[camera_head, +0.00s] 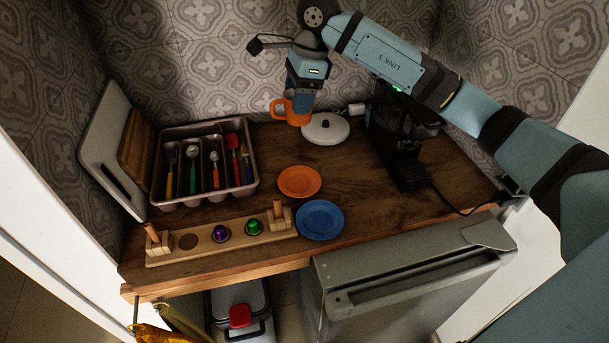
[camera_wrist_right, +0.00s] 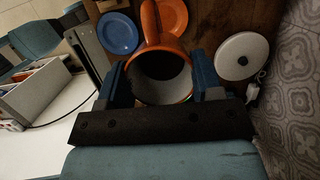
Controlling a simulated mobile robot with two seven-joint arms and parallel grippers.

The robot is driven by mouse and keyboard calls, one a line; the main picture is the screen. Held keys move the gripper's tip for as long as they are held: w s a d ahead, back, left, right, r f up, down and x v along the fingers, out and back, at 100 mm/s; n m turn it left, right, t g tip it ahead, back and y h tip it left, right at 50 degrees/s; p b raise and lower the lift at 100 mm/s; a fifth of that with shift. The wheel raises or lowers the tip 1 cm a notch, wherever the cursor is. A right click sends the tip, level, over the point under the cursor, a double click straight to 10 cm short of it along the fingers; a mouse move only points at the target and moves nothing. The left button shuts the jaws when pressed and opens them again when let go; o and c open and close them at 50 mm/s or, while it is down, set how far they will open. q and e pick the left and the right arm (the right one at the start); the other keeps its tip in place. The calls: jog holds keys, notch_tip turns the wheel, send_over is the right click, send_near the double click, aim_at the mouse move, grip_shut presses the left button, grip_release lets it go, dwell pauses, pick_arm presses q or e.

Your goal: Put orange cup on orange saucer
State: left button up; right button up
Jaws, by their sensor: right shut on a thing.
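An orange cup (camera_head: 291,109) is held by my right gripper (camera_head: 301,94) above the back part of the wooden counter. In the right wrist view the cup (camera_wrist_right: 161,32) sits between the two blue fingers, its dark inside facing the camera and its handle pointing away. The orange saucer (camera_head: 299,181) lies empty on the counter, in front of the cup and lower. It also shows in the right wrist view (camera_wrist_right: 172,14), partly behind the cup handle. My left gripper is not in view.
A blue saucer (camera_head: 320,220) lies just in front of the orange one. A white round lid-like thing (camera_head: 326,129) lies behind. A cutlery tray (camera_head: 207,199) and wooden capsule holder (camera_head: 205,252) are at left, and a black machine (camera_head: 401,150) at right. Counter right of the saucers is clear.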

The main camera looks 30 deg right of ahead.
notch_tip(320, 180, down, 20)
jog(key=shift+r+p, duration=0.25)
jog(key=shift+p, duration=0.45)
jog(key=shift+f, duration=0.1)
jog(key=shift+f, duration=0.1)
jog(key=o, duration=1.1)
jog(key=shift+c, duration=0.2)
